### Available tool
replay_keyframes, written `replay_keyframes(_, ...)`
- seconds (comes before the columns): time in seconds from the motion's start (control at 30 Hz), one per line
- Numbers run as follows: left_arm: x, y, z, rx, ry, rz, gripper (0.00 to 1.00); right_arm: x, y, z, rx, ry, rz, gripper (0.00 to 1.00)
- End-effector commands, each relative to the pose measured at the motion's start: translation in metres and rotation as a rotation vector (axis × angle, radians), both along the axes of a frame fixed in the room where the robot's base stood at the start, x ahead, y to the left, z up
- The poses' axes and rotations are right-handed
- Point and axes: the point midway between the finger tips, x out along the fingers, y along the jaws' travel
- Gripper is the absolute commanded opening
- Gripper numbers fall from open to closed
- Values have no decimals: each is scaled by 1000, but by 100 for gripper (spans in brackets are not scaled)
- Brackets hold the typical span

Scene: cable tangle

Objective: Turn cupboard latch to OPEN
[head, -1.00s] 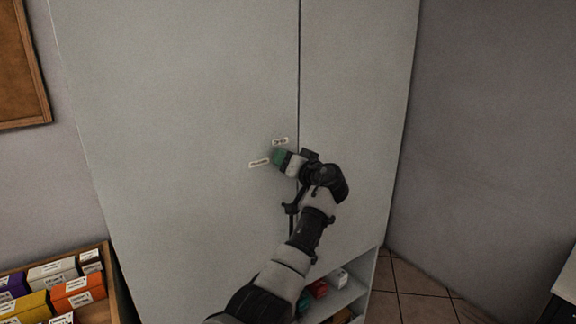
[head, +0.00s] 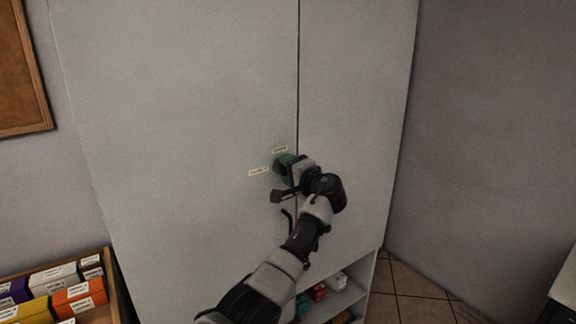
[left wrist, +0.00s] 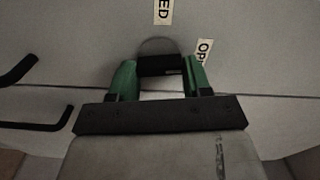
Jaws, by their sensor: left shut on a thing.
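The cupboard latch (left wrist: 160,66) is a small dark block on the pale cupboard door, seen in the left wrist view between the green fingertips of my left gripper (left wrist: 160,80). The fingers touch it from both sides and are shut on it. In the head view my left gripper (head: 283,165) covers the latch. A label ending in "ED" (left wrist: 163,11) and one starting with "OP" (left wrist: 204,50) are on the door near the latch. In the head view, one label (head: 280,149) is above the gripper and another (head: 258,171) to its left. My right gripper is not in view.
A dark handle (left wrist: 22,72) and another (left wrist: 40,126) stick out either side of the door seam in the left wrist view. An open shelf (head: 345,296) with small boxes is below. A wooden tray (head: 108,259) of labelled boxes is at lower left.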

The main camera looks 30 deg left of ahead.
Motion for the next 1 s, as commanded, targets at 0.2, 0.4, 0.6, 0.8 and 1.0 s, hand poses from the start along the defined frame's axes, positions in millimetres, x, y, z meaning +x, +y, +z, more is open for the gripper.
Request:
replay_keyframes(0.2, 0, -1, 1, 44, 103, -2, 25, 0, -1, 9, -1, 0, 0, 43)
replay_keyframes(0.4, 1, -1, 0, 63, 152, -2, 25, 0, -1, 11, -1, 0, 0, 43)
replay_keyframes(0.6, 0, -1, -1, 70, 169, -2, 25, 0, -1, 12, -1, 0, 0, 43)
replay_keyframes(0.8, 0, 0, -1, 71, 170, -2, 25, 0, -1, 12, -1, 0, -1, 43)
replay_keyframes(1.0, 0, 0, -1, 71, 170, -2, 61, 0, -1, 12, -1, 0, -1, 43)
